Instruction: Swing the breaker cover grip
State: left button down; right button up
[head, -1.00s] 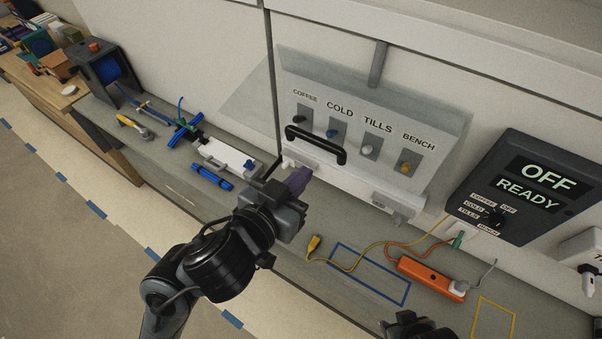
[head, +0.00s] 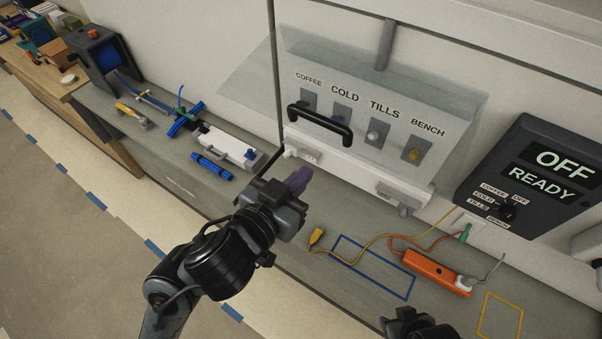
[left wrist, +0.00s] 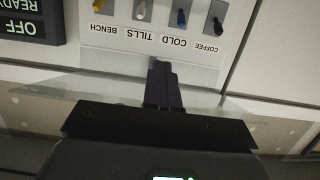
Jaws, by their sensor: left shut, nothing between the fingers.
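The breaker cover is a clear sheet (head: 462,112) in front of a pale panel with COFFEE, COLD, TILLS and BENCH switches. Its black bar grip (head: 321,126) crosses below the COFFEE and COLD labels. I cannot tell how far the cover is swung. My left gripper (head: 300,179), with purple fingers, is shut and empty, below and slightly left of the grip in the head view, apart from it in the picture. In the left wrist view its fingers (left wrist: 160,66) point towards the upside-down switch panel (left wrist: 150,42); I cannot make out the grip there. My right gripper (head: 415,325) is partly cut off at the bottom edge.
A dark display box (head: 530,180) reading OFF READY hangs at the right. An orange power strip (head: 436,272), yellow cable plug (head: 316,237) and blue outline (head: 372,284) lie on the counter. A white device (head: 232,148) and blue bundle (head: 212,166) lie left of the gripper.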

pick_arm(q)
notch_tip(320, 180, down, 3)
jog(key=shift+s+a+r+b, duration=0.1)
jog(key=shift+s+b, duration=0.05)
jog(key=shift+b, duration=0.75)
jog(key=c, duration=1.8)
grip_release()
jog(key=shift+c, duration=0.2)
jog(key=o, duration=0.5)
